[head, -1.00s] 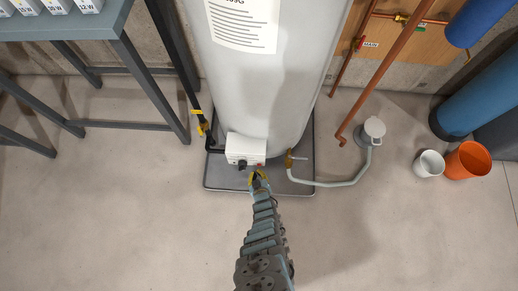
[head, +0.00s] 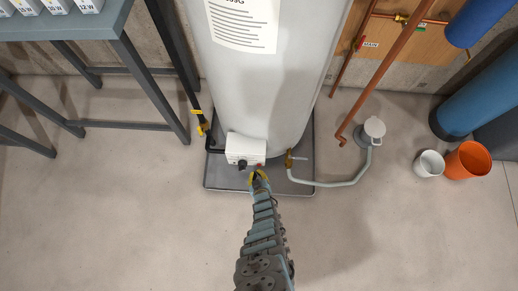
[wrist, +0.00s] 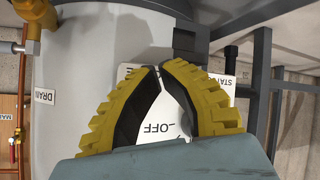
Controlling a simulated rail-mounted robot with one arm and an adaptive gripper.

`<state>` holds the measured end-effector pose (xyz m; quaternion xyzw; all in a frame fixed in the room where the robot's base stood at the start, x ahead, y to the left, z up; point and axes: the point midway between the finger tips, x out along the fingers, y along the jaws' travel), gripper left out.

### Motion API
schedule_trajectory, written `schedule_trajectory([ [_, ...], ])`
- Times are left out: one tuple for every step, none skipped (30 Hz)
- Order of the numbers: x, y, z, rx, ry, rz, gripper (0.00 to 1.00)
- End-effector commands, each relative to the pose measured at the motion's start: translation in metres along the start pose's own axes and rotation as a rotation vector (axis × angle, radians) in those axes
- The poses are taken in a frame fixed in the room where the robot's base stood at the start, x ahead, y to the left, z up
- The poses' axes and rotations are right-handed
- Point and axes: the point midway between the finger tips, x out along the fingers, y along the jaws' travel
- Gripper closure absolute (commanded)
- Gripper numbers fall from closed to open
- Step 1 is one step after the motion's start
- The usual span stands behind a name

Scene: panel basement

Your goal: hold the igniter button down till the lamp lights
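The white control box (head: 245,148) is on the lower front of the grey tank, with a dark knob (head: 242,164) on its front. A small reddish spot shows at the box's lower right, just above my gripper (head: 258,174); I cannot tell whether it is the igniter button. In the wrist view, my gripper's yellow, black-padded fingers (wrist: 158,68) have their tips together, with nothing seen held. The white box face with "OFF" lettering (wrist: 160,127) shows between and behind them. The fingers hide much of the panel. I cannot tell contact with a button, nor make out a lit lamp.
The tank (head: 265,85) stands in a grey tray (head: 225,180). A drain valve (head: 289,158) with a hose (head: 335,184) is right of the box, a black pipe (head: 214,149) left. A grey bench (head: 105,30) stands at left. The near floor is clear.

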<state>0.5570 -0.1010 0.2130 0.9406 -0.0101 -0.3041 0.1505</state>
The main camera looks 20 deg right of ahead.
Motion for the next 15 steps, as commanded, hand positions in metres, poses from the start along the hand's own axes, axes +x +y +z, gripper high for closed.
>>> schedule_trajectory([
  [-0.0002,0.0003,0.0003,0.001,0.0,0.001,1.0],
  [-0.0002,0.0003,0.0005,0.001,0.0,0.001,1.0],
  [-0.0002,0.0003,0.0006,0.001,0.0,0.001,1.0],
  [-0.0002,0.0002,0.0006,0.001,0.0,0.001,1.0],
  [-0.0002,0.0,0.0006,0.001,0.0,0.0,1.0],
  [-0.0001,0.0,0.0005,0.0,0.0,0.0,1.0],
  [-0.0001,0.0,0.0006,0.0,0.0,0.0,1.0],
  [-0.0001,0.0,0.0005,0.0,0.0,0.0,1.0],
  [-0.0001,0.0,0.0005,0.0,0.0,0.0,1.0],
  [-0.0002,0.0,0.0004,0.0,0.0,0.0,1.0],
  [-0.0005,-0.0001,0.0006,0.0,0.0,0.0,1.0],
  [-0.0013,-0.0005,0.0009,0.0,0.0,0.0,1.0],
  [-0.0022,-0.0008,0.0013,0.0,-0.001,0.0,1.0],
  [-0.0033,-0.0013,0.0018,0.0,-0.001,0.0,1.0],
  [-0.0052,-0.0022,0.0027,0.0,-0.001,-0.001,1.0],
])
